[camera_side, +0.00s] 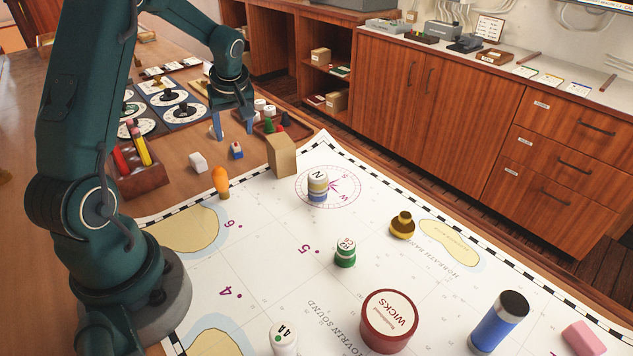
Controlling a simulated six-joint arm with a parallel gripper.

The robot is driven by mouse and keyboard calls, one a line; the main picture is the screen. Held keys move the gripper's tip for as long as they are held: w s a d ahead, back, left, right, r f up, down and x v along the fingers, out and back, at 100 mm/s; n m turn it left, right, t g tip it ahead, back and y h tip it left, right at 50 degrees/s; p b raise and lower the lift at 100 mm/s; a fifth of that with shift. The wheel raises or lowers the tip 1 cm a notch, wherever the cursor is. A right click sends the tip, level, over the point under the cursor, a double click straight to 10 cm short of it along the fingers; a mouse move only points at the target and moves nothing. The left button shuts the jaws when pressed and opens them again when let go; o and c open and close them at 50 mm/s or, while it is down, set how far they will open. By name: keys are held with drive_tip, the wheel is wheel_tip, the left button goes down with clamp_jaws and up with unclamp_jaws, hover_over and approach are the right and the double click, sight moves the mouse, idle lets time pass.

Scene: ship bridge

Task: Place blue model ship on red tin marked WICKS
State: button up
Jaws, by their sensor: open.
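The red tin marked WICKS (387,343) stands upright on the chart at the bottom centre. Its lid shows a white face with the lettering, and nothing rests on it. A small blue block-like thing with white and red on top (237,154), which looks like the blue model ship, sits on the wooden table at the upper left. Its details are too small to be sure. My gripper (232,132) points down just above and behind it in the picture, with its two blue fingertips spread and nothing between them.
A wooden block (282,156), an orange-topped piece (221,183) and a white block (197,163) stand near the blue thing. On the chart are a striped N cylinder (318,188), a green-and-white piece (345,255), a brass weight (402,225) and a blue cylinder (497,325).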

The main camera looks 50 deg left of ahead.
sight(235, 146)
drive_tip(key=shift+x, duration=2.55)
clamp_jaws()
